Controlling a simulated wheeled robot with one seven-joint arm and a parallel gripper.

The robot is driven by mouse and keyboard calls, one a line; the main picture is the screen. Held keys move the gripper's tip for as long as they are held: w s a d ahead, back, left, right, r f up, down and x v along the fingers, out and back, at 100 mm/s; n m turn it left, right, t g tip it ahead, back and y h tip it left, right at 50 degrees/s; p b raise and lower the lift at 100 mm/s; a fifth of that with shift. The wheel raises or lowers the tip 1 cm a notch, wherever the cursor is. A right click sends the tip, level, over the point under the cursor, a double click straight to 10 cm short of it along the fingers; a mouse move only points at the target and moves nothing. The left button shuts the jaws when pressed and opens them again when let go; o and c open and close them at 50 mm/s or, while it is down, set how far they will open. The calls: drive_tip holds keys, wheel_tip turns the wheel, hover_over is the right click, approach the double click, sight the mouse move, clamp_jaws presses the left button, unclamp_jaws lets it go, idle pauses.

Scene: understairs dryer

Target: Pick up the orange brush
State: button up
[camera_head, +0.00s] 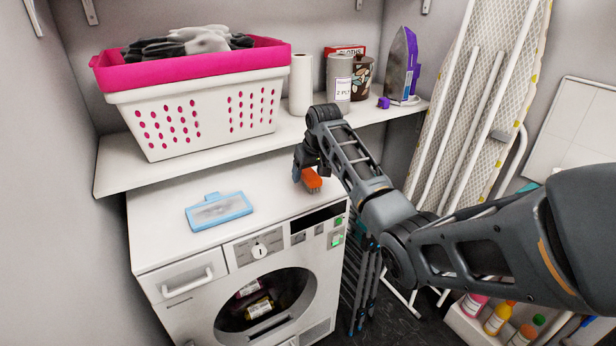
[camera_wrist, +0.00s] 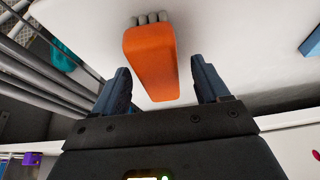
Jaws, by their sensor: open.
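The orange brush (camera_head: 312,180) lies on the white top of the dryer, near its right back part. In the wrist view the brush (camera_wrist: 151,62) is an orange block with grey bristle tufts at its far end. My gripper (camera_head: 304,164) is above the brush and partly hides it in the head view. In the wrist view my gripper's two blue-grey fingers (camera_wrist: 162,82) are apart, one on each side of the brush's near end. A gap shows between each finger and the brush, so it is not held.
A light blue lint filter (camera_head: 219,211) lies on the dryer top (camera_head: 165,240) at the left. A shelf (camera_head: 120,180) behind carries a pink and white laundry basket (camera_head: 200,112), a paper roll (camera_head: 301,84), tins and an iron (camera_head: 402,66). An ironing board (camera_head: 470,100) leans at the right.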

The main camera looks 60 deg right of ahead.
drive_tip(key=shift+x, duration=0.8)
drive_tip(key=c, duration=1.1)
